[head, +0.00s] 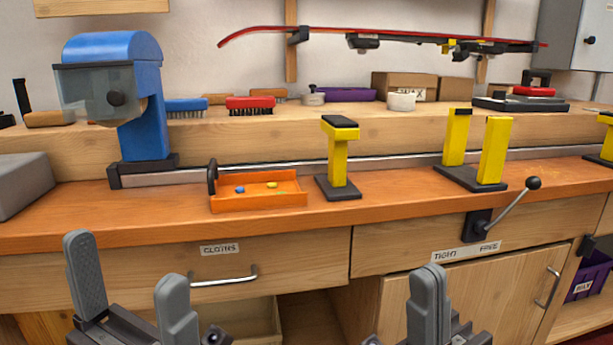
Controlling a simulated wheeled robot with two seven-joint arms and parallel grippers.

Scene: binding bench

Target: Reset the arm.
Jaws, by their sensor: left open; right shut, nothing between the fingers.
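My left gripper (131,290) is at the lower left, in front of the drawer labelled CLOTHS (292,262). Its two grey fingers stand wide apart with nothing between them. My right gripper (428,303) is at the bottom, right of centre, in front of the cupboard door. Its grey fingers are together and hold nothing. Both grippers are below the bench top (388,213) and appear apart from the furniture.
On the bench stand a blue machine (145,100), an orange tray (258,205) with small pieces, and yellow supports (339,160). A lever (513,208) juts out at the front edge between TIGHT and FREE.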

